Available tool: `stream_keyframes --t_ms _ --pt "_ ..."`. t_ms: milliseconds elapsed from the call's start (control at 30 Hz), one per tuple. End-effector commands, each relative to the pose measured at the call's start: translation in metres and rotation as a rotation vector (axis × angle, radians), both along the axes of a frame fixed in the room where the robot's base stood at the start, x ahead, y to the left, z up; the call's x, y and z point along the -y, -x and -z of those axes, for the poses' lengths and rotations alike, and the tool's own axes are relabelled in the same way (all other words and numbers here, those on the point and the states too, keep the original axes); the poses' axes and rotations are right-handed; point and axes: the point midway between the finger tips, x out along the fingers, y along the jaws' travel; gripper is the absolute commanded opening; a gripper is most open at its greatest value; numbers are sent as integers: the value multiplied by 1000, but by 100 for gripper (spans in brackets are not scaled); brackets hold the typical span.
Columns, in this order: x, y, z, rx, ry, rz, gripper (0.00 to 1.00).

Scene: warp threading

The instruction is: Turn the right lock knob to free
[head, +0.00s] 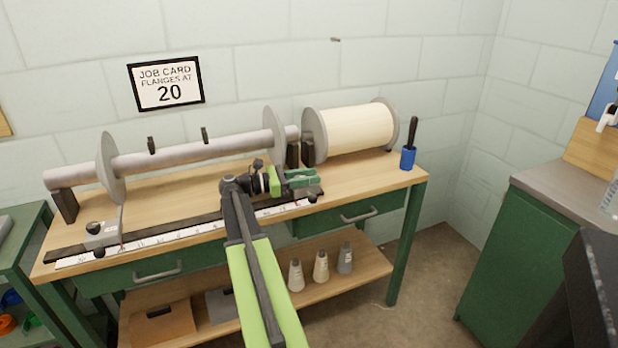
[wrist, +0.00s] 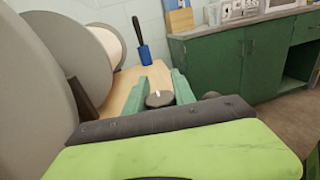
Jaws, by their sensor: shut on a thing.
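The right lock knob (wrist: 160,99) is a dark round knob with a small white mark on top, seen in the wrist view. My gripper (head: 303,178) has green fingers and reaches over the right carriage (head: 312,190) on the bench. In the wrist view the two fingers of my gripper (wrist: 161,88) stand on either side of the knob, shut on it. In the head view the fingers hide the knob. The left lock knob (head: 95,228) is dark and sits on the left carriage (head: 103,237).
A grey beam (head: 185,154) with two large flanges lies behind my gripper; the right flange (head: 274,143) is close. A white scale (head: 185,234) runs along the bench front. A cream spool (head: 355,130) and a blue-cupped brush (head: 408,157) stand right. A job card (head: 166,84) reads 20.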

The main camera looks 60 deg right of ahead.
Motion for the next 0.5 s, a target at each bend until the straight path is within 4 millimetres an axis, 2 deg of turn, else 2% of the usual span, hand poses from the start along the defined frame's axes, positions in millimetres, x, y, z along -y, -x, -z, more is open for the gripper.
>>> stream_keyframes --t_ms 500 --pt "3 -6 0 0 0 -386 0"
